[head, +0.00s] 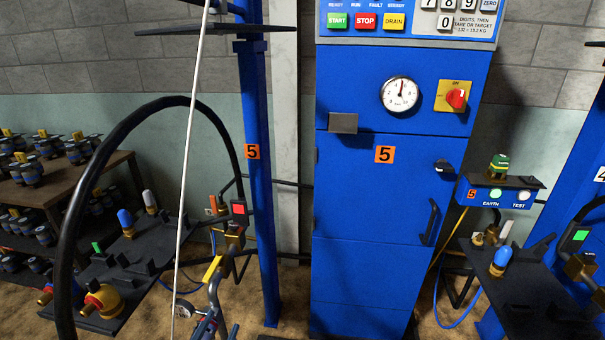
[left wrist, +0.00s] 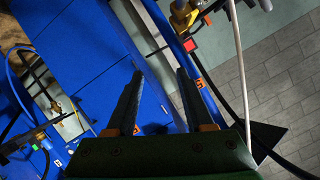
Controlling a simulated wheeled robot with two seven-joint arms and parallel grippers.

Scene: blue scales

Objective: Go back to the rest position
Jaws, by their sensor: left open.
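My left gripper (left wrist: 161,71) shows in the left wrist view. Its two dark fingers stand apart with nothing between them, so it is open and empty. Behind the fingers are a blue cabinet (left wrist: 85,45) and a blue post with an orange label. I cannot make out the left gripper for sure in the head view. My right gripper is in neither view.
The blue cabinet (head: 370,275), with a gauge (head: 400,94) and red switch (head: 456,98), stands ahead. Left are a blue post (head: 256,120), black hose (head: 92,180), pale line (head: 190,150) and rack of valves (head: 125,160). A dark bench (head: 540,300) stands right.

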